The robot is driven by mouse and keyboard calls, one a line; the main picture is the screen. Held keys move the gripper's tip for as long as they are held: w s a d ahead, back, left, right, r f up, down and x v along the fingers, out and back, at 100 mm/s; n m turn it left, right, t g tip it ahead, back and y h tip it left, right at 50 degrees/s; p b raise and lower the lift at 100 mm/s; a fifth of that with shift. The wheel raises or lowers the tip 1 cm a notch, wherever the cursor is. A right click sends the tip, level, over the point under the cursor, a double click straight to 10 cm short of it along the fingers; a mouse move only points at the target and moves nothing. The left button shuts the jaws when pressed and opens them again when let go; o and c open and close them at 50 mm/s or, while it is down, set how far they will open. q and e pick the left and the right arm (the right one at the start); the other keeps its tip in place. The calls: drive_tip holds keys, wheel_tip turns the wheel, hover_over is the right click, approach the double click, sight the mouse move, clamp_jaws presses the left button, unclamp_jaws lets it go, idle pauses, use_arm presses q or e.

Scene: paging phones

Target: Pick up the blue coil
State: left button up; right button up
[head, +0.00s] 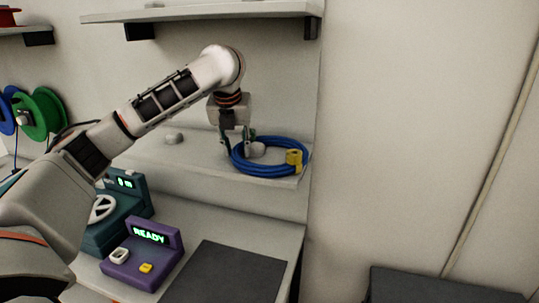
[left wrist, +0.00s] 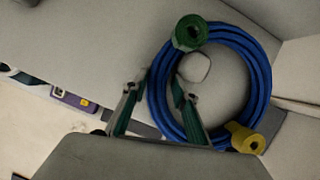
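The blue coil (head: 264,169) lies on the pale raised ledge (head: 190,153), with a yellow tag or clip (head: 293,158) on its right side. In the left wrist view the blue coil (left wrist: 262,80) also has a green connector (left wrist: 190,33) at its top and a yellow connector (left wrist: 246,139) at its lower right. My left gripper (head: 238,147) is over the coil's left side, pointing down. In the left wrist view its two fingers (left wrist: 157,94) are apart, one outside the ring and one inside, with the coil's left strands between them. My right gripper is not in view.
A purple device reading READY (head: 143,255) and a teal device with a wheel (head: 112,215) stand on the lower counter. A dark mat (head: 222,277) lies beside them. A shelf (head: 205,12) hangs above my arm. Green and blue spools (head: 43,113) are at the left.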

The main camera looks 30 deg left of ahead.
use_arm(q)
clamp_jaws()
drive_tip(key=shift+r, duration=0.1)
drive_tip(key=shift+r, duration=0.15)
